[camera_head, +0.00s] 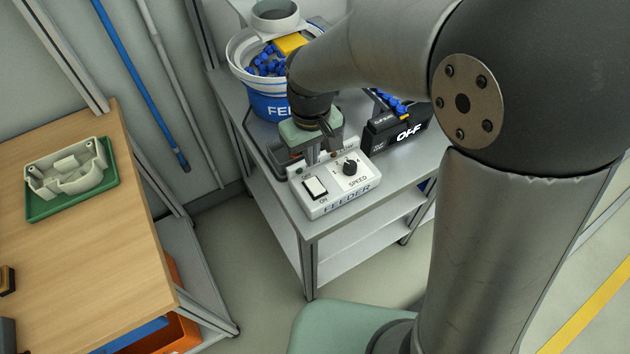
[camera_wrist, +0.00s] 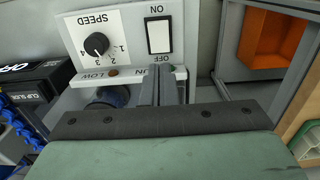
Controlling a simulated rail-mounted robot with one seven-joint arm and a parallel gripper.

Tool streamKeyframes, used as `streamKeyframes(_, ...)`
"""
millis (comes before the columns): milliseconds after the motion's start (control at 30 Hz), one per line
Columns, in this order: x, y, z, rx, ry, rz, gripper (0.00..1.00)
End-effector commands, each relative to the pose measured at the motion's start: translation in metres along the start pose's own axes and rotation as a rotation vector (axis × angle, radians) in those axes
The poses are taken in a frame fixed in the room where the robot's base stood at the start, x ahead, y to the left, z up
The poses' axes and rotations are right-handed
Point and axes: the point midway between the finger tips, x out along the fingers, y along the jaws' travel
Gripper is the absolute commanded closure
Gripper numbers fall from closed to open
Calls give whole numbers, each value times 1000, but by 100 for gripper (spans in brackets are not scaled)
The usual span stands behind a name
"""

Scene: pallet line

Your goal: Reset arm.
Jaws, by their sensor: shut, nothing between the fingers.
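My gripper (camera_head: 316,150) is over the grey feeder cart, just behind the white feeder control box (camera_head: 340,187). Its fingers are together with nothing between them. In the wrist view the shut fingers (camera_wrist: 162,90) point toward the front of the control box (camera_wrist: 125,40), close to its edge. The box has a black speed knob (camera_wrist: 97,44) and a white rocker switch (camera_wrist: 158,35) marked ON and OFF. I cannot tell whether the fingers touch the box.
A blue and white feeder bowl (camera_head: 268,100) with blue parts stands behind my gripper. A black box (camera_head: 395,130) marked "OFF" or similar is to the right. A wooden table (camera_head: 90,270) with a green tray (camera_head: 75,203) is at the left. Floor shows between table and cart.

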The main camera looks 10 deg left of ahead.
Motion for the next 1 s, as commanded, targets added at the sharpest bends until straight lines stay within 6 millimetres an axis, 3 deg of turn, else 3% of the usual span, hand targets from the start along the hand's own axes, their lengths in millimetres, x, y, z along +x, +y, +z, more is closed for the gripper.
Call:
streamKeyframes(300, 0, 0, 0, 0, 0, 0, 100)
streamKeyframes(433, -11, 22, 21, 70, 9, -7, 100)
streamKeyframes(567, -32, 63, 78, 235, 28, -17, 100)
streamKeyframes(700, -47, 93, 156, 443, 47, -13, 100)
streamKeyframes(833, -48, 100, 214, 599, 56, 3, 100)
streamKeyframes(1000, -46, 99, 250, 699, 59, 18, 100)
